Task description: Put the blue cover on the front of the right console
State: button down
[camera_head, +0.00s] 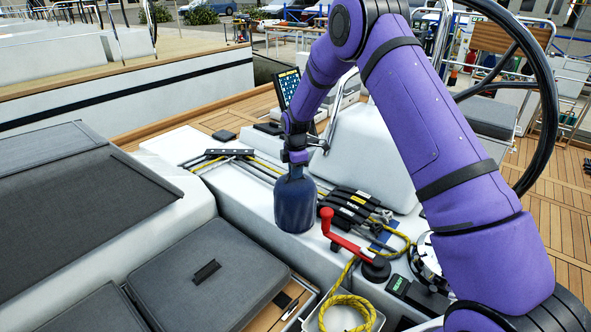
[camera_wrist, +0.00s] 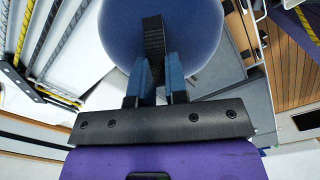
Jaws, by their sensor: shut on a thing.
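The blue cover (camera_head: 295,203) is a dark blue, rounded cylinder-like piece, upright over the front part of the white console (camera_head: 258,203). My gripper (camera_head: 296,166) is above it, shut on the black strap at its top. In the wrist view the cover (camera_wrist: 118,38) fills the upper middle, and my gripper's fingers (camera_wrist: 160,80) close on the black strap (camera_wrist: 154,38). The cover's lower edge is close to the console top; I cannot tell whether it touches. What lies under the cover is hidden.
A red-handled winch crank (camera_head: 345,240) and black rope clutches (camera_head: 350,206) stand just right of the cover. Yellow rope (camera_head: 348,312) lies coiled in a white bin. Grey seat cushions (camera_head: 208,275) are at left, and the steering wheel (camera_head: 545,95) is at right.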

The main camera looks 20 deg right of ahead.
jog(key=shift+f, duration=0.6)
dwell(0.5)
jog(key=c, duration=0.6)
grip_release()
jog(key=shift+r, duration=4.5)
